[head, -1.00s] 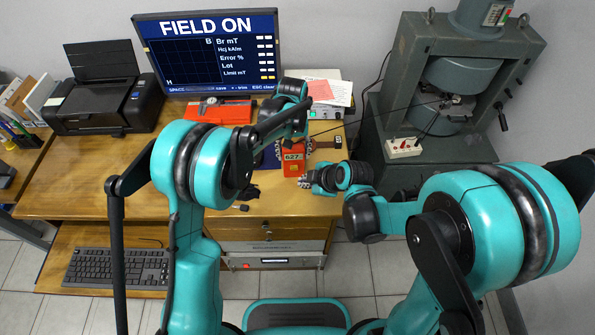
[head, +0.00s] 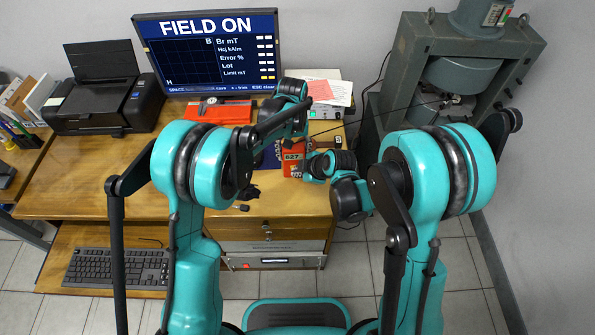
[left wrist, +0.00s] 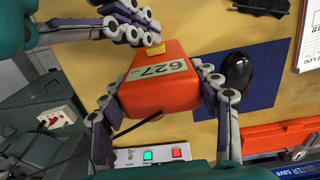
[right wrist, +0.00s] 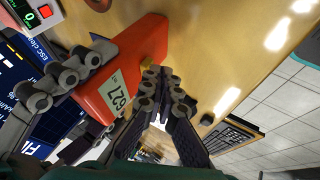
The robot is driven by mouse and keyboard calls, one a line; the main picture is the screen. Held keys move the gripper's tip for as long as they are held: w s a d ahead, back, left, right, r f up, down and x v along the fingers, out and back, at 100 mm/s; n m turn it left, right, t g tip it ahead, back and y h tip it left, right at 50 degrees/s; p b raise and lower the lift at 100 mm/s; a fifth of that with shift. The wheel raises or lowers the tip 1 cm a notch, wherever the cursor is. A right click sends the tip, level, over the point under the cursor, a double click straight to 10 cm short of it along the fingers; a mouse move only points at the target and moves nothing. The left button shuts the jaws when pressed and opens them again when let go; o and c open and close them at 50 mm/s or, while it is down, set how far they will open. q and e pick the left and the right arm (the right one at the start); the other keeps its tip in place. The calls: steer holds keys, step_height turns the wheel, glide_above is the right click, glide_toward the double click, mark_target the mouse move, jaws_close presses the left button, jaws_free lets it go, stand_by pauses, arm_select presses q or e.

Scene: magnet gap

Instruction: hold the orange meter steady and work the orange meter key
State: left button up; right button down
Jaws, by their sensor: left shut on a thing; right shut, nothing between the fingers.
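The orange meter (head: 292,163) stands over the right part of the desk and shows 627 on its face; its body fills the middle of the left wrist view (left wrist: 165,92). My left gripper (left wrist: 158,92) is shut on the meter, one finger on each side. The yellow key (left wrist: 154,49) sticks out of the meter's edge and also shows in the right wrist view (right wrist: 147,62). My right gripper (right wrist: 158,76) is shut and empty, its fingertips right beside the key. I cannot tell whether they touch it.
A blue mat (left wrist: 245,85) with a black mouse (left wrist: 238,72) lies beside the meter. A box with green and red buttons (left wrist: 150,154) is nearby. The monitor (head: 207,55) reads FIELD ON. A grey press machine (head: 470,60) stands at the right.

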steer(key=shift+w, duration=0.95)
steer(key=shift+s, duration=0.55)
steer(key=s, duration=0.3)
steer(key=shift+s, duration=0.25)
steer(key=v, duration=1)
steer(key=shift+w, duration=0.2)
arm_select(q)
steer(key=o, duration=1.4)
